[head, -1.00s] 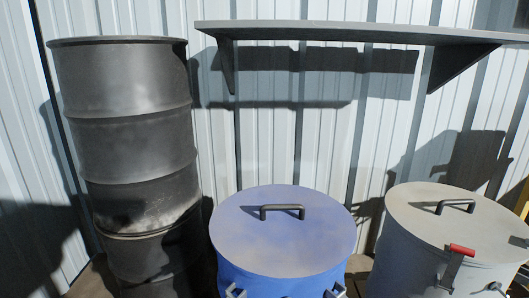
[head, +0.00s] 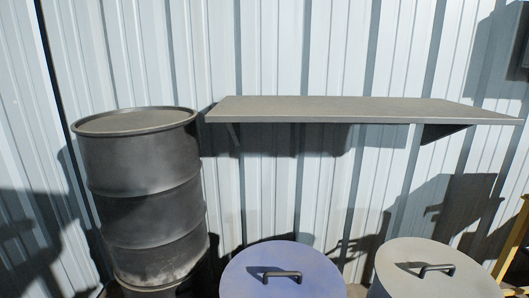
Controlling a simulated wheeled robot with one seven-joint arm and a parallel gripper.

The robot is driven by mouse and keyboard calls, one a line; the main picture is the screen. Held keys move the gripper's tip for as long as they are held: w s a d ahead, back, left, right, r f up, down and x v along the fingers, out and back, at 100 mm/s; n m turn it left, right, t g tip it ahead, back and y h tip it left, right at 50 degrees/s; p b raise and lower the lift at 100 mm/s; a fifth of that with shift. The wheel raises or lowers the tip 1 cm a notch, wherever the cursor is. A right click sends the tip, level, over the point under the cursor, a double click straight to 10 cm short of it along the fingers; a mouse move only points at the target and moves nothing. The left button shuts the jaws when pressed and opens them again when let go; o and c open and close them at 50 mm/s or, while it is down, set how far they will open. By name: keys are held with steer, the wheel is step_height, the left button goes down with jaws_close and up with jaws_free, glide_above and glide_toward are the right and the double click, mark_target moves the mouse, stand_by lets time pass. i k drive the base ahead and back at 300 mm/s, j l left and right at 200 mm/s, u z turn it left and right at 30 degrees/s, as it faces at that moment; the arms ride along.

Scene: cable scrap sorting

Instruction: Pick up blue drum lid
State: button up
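The blue drum lid (head: 240,271) is a round, dusty blue disc at the bottom middle of the head view. It rests on a drum whose body is cut off by the lower picture edge. A dark bar handle (head: 282,274) stands on top of the lid. My gripper is not in view.
A grey lid (head: 410,256) with a dark handle sits on a drum to the right. A tall dark drum (head: 140,190) stands at the left. An empty shelf (head: 350,109) juts from the corrugated wall (head: 300,45). Something yellow (head: 514,240) stands at the right edge.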

mark_target(272, 269)
steer(key=k+l, duration=0.1)
steer(key=k, duration=0.6)
steer(key=i+l, duration=0.25)
steer(key=i, duration=0.25)
steer(key=i+l, duration=0.25)
steer(key=i, duration=0.25)
steer(key=i+j, duration=0.1)
steer(key=i, duration=0.4)
steer(key=j+u, duration=0.05)
